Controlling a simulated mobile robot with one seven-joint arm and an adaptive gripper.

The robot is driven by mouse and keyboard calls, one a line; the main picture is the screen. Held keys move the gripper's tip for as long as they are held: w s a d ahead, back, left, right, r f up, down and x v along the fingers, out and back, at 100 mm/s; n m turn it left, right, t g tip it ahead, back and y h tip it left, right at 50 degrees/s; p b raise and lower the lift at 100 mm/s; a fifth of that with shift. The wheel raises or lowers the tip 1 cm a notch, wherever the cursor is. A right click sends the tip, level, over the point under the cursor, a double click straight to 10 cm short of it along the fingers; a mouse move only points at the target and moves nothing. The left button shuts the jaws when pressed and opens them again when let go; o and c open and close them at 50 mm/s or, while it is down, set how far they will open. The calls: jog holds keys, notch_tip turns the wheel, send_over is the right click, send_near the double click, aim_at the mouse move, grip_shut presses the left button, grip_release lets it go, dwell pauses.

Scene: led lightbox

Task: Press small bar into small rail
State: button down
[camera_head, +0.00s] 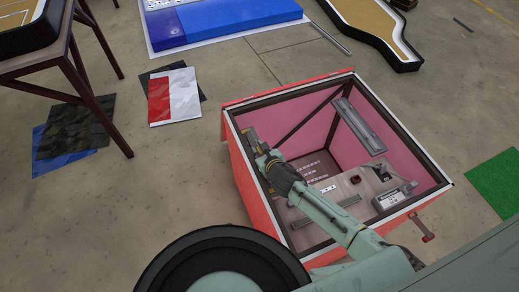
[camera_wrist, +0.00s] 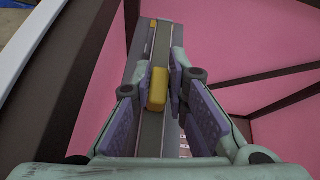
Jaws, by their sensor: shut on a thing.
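My gripper (camera_head: 261,157) reaches inside the open box along its left wall. In the wrist view my gripper (camera_wrist: 157,76) is shut on the small bar, with a yellow block of the bar (camera_wrist: 157,90) between its purple-padded fingers. The small rail (camera_wrist: 150,132) is a long grey strip running away from the camera along the wall, in line with the bar. The head view shows a yellowish piece (camera_head: 253,137) just beyond the fingers. The fingers hide much of the contact, so I cannot tell whether the bar is seated in the rail.
The red-sided box (camera_head: 252,192) has pink inner walls and dark corner posts. A longer grey rail (camera_head: 358,125) is on its far right wall. A white-faced device (camera_head: 388,200) and a loose grey strip (camera_head: 338,214) lie inside on the floor. My arm crosses the near rim.

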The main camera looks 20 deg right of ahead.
jog(key=shift+a, duration=0.25)
jog(key=shift+r+p, duration=0.7)
jog(key=shift+p, duration=0.15)
jog(key=shift+d, duration=0.3)
jog(key=shift+a+f+b, duration=0.1)
jog(key=shift+f+b, duration=0.45)
jog(key=shift+f, duration=0.45)
dwell(0.8)
jog(key=shift+f, duration=0.15)
jog(key=c, duration=1.5)
grip_release()
